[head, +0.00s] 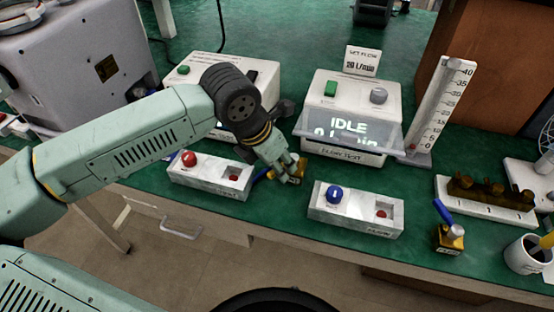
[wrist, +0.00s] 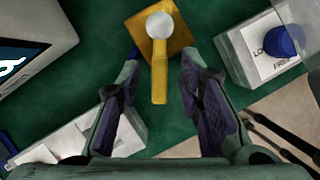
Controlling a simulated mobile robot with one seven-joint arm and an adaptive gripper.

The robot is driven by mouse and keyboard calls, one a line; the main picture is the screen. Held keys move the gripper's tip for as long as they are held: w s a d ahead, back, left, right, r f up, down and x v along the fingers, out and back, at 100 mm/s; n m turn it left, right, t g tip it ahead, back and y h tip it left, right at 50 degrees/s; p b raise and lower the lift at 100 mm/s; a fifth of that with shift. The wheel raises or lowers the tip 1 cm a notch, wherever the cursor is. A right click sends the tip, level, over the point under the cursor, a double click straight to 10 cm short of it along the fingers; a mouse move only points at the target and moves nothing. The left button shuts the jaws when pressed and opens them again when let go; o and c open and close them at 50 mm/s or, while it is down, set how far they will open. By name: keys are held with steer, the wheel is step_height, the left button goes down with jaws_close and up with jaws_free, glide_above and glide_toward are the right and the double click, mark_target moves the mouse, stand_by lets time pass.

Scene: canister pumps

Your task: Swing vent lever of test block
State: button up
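A small yellow block (wrist: 150,25) with a pale round knob and a yellow lever (wrist: 160,80) lies ahead in the wrist view. My gripper (wrist: 161,72) is open, one finger on each side of the lever, with gaps visible on both sides. In the head view my gripper (head: 284,172) is low over the bench, partly hiding the yellow block (head: 299,172). Another yellow block (head: 449,240) with a blue lever (head: 442,211) stands farther right. I cannot tell from the labels which one is the test block.
A grey block with a blue knob (head: 334,194) is right of my gripper; one with a red knob (head: 190,159) is left. A white tester (head: 347,110) reading IDLE stands behind. A flow gauge (head: 439,110), valve rack (head: 485,200) and mug (head: 527,256) are farther right.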

steer(key=shift+c, duration=0.5)
jaws_close()
stand_by(0.4)
